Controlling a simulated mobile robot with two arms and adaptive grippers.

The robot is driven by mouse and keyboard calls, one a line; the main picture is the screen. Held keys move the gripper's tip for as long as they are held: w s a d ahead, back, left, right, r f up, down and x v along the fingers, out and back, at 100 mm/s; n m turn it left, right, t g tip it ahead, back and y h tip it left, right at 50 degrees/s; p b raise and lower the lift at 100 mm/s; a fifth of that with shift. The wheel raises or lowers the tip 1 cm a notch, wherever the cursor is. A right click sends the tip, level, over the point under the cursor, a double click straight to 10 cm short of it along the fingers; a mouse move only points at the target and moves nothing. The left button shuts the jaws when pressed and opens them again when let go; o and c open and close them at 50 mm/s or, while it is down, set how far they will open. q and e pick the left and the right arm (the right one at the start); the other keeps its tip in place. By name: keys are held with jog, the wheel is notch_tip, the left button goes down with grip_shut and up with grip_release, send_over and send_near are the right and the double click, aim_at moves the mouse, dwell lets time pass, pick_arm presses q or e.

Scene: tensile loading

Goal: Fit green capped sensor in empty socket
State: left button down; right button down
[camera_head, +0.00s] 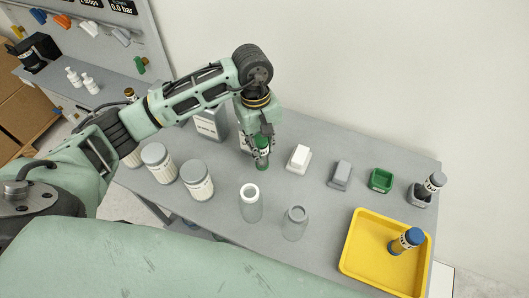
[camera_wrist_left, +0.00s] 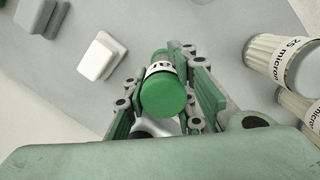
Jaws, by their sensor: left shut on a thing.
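The green capped sensor (camera_head: 262,161) is held by my left gripper (camera_head: 262,146) over the grey table's back middle. In the left wrist view its green cap (camera_wrist_left: 165,96) and white lettered band sit between the two fingers of the gripper (camera_wrist_left: 178,88). The gripper is shut on it. A green square socket (camera_head: 381,180) stands open and empty to the right. A dark grey socket (camera_head: 419,198) right of that holds a grey capped sensor (camera_head: 435,182), tilted in the picture. My right gripper is not in view.
A white block (camera_head: 299,157) and a grey block (camera_head: 341,174) stand between my gripper and the green socket. A yellow tray (camera_head: 352,256) at front right holds a blue capped sensor (camera_head: 407,240).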

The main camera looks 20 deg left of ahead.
aim_at(263, 154)
pick_arm(q)
notch_tip(263, 154, down, 4)
jog(key=shift+r+p, duration=0.25)
jog(key=shift+p, duration=0.45)
jog(key=shift+f, duration=0.35)
jog(key=shift+f, duration=0.1)
jog(key=shift+f, duration=0.15)
jog(key=c, duration=1.4)
grip_release()
jog(key=shift+c, duration=0.2)
